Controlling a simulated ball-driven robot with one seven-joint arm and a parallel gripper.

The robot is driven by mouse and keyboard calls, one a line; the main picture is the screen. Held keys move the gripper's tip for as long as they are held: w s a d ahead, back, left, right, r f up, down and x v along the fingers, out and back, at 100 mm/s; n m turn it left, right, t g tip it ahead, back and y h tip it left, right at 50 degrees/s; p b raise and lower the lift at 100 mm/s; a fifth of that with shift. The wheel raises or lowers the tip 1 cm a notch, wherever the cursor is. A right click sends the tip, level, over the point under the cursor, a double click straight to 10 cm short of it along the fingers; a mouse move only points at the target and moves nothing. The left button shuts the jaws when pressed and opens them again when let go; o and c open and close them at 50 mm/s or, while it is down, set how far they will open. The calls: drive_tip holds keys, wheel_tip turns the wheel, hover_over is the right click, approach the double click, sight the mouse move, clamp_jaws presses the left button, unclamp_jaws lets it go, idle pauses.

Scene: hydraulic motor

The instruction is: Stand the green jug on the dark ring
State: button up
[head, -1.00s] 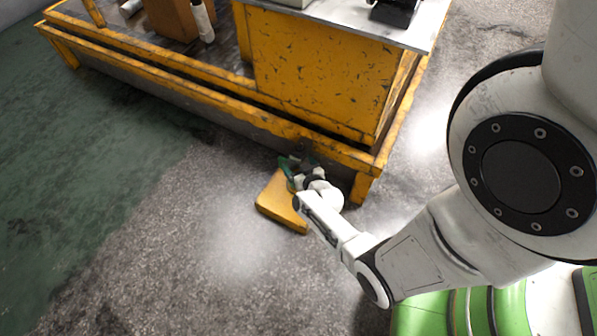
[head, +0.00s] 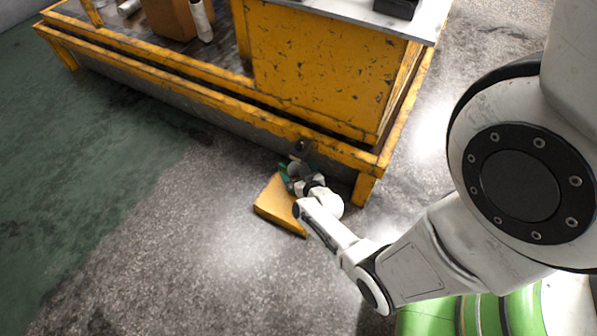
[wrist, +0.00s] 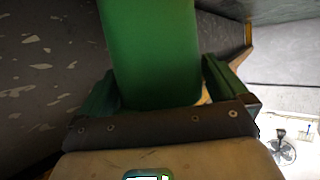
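The green jug (wrist: 150,50) fills the upper middle of the wrist view, close up, with only part of its smooth side showing. My gripper (wrist: 160,90) has a dark green finger against each side of it and looks shut on it. In the head view my gripper (head: 291,174) is low, over the far edge of a yellow block on the floor; only a small patch of green shows there, and I cannot separate jug from fingers. I cannot make out the dark ring in either view.
The yellow block (head: 275,208) lies on the speckled floor just left of my gripper. A yellow steel bench frame (head: 330,150) with a leg (head: 364,188) stands close behind and to the right. The floor on the left is open.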

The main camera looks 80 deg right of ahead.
drive_tip(key=shift+r, duration=0.1)
drive_tip(key=shift+s+a+r+p, duration=0.15)
drive_tip(key=shift+r+p, duration=0.05)
drive_tip(key=shift+p, duration=0.15)
drive_tip(key=p+v, duration=0.6)
drive_tip(key=v, duration=0.5)
drive_tip(key=w+a+r+n+g+y, duration=0.1)
drive_tip(key=w+a+r+n+y, duration=0.3)
drive_tip(key=a, duration=0.3)
drive_tip(key=w+a+r+n+y, duration=0.3)
drive_tip(key=w+a+r+y, duration=0.1)
drive_tip(key=w+a+y, duration=0.15)
drive_tip(key=s+a+r+n+g, duration=0.2)
drive_tip(key=s+a+r+g, duration=0.4)
drive_tip(key=r, duration=0.6)
drive_tip(key=s+a, duration=0.2)
drive_tip(key=s, duration=0.1)
drive_tip(key=shift+r+n+g+y, duration=0.3)
drive_tip(key=shift+r+g+y, duration=0.05)
drive_tip(key=shift+r+g, duration=0.05)
